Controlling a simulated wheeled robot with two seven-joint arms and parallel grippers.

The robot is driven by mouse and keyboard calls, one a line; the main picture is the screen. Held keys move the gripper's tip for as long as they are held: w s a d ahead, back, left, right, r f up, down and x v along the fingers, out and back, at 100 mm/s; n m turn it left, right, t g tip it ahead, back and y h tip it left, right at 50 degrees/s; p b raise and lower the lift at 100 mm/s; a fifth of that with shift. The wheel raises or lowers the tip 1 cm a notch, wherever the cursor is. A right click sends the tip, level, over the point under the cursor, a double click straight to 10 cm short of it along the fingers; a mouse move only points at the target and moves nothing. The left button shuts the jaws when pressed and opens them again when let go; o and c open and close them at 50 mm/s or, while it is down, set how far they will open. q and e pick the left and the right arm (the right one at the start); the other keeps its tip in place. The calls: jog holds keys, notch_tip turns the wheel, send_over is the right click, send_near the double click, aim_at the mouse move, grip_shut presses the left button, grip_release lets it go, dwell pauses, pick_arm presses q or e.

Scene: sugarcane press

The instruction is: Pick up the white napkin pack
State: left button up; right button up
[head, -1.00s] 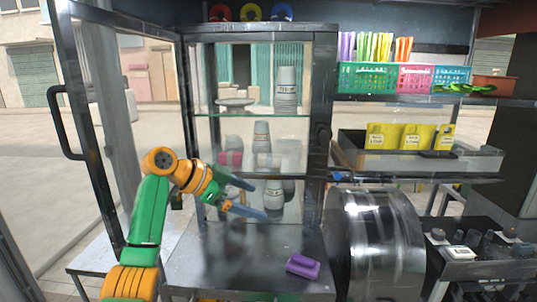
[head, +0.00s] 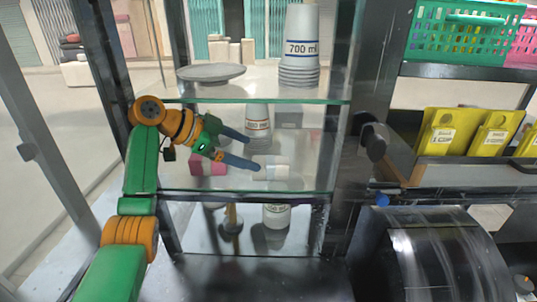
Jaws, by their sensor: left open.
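The white napkin pack (head: 276,168) appears to be the pale, low block on the glass cabinet's middle shelf, just right of my left gripper's fingertips. My left gripper (head: 253,153) is open, with its two blue fingers pointing right towards the pack. Its lower fingertip overlaps the pack's left side in the picture; I cannot tell whether they touch. Nothing shows between the fingers. My right gripper is not in view.
A pink pack (head: 208,169) lies left of the white one. A cup stack (head: 258,122) stands behind. The upper glass shelf (head: 250,92) holds a plate (head: 210,72) and large cups (head: 300,50). A dark post (head: 350,150) bounds the cabinet's right side.

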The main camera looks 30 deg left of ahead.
aim_at(264, 163)
pick_arm(q)
jog(key=shift+w+d, duration=0.15)
jog(key=d+f+p, duration=0.1)
jog(key=p, duration=0.1)
jog(key=d+f+p, duration=0.1)
jog(key=d, duration=0.1)
jog(key=shift+w+p, duration=0.35)
jog(key=shift+w, duration=0.05)
jog(key=x, duration=0.2)
jog(key=shift+w+a+f, duration=0.1)
jog(key=shift+w+f, duration=0.1)
jog(key=shift+f, duration=0.1)
jog(key=shift+w+a+f, duration=0.15)
jog(key=shift+w+f, duration=0.1)
jog(key=shift+s+r, duration=0.15)
jog(key=shift+s, duration=0.15)
grip_shut()
